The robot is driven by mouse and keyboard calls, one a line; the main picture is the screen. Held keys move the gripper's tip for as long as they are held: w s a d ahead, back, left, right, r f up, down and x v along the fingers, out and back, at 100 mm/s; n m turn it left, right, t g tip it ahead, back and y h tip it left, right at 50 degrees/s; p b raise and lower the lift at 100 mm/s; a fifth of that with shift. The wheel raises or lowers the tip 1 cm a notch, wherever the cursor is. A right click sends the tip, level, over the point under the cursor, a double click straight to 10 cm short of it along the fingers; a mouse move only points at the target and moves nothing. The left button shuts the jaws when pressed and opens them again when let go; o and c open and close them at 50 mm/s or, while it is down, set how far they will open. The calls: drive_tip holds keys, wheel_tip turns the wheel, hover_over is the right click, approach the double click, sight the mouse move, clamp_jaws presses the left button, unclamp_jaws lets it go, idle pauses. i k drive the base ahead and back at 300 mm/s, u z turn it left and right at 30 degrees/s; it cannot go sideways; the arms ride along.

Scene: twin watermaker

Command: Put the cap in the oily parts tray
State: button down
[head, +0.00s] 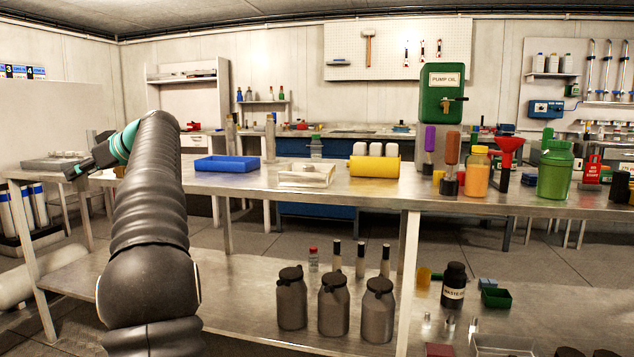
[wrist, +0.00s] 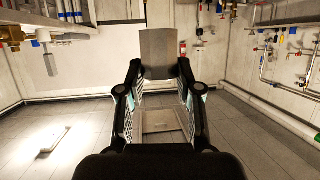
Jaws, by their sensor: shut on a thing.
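My gripper (head: 76,170) is stretched out to the left in the head view, near the left end of the steel workbench. In the wrist view my gripper (wrist: 160,66) is shut on a plain grey piece, which I take for the cap (wrist: 159,48). It sits between the fingertips with a flat, squarish outline. In the head view I cannot make the cap out. A blue tray (head: 227,170), a pale tray (head: 305,183) and a grey flat tray (head: 45,164) stand to the right of or around my gripper. No label shows which is the oily parts tray.
Grey canisters (head: 333,306) and a small green bin (head: 497,299) stand on the lower shelf. Bare floor shows in the wrist view.

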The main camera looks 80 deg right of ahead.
sight(316, 182)
drive_tip(key=i, duration=0.4)
drive_tip(key=z, duration=2)
drive_tip(key=i, duration=0.5)
drive_tip(key=z, duration=0.1)
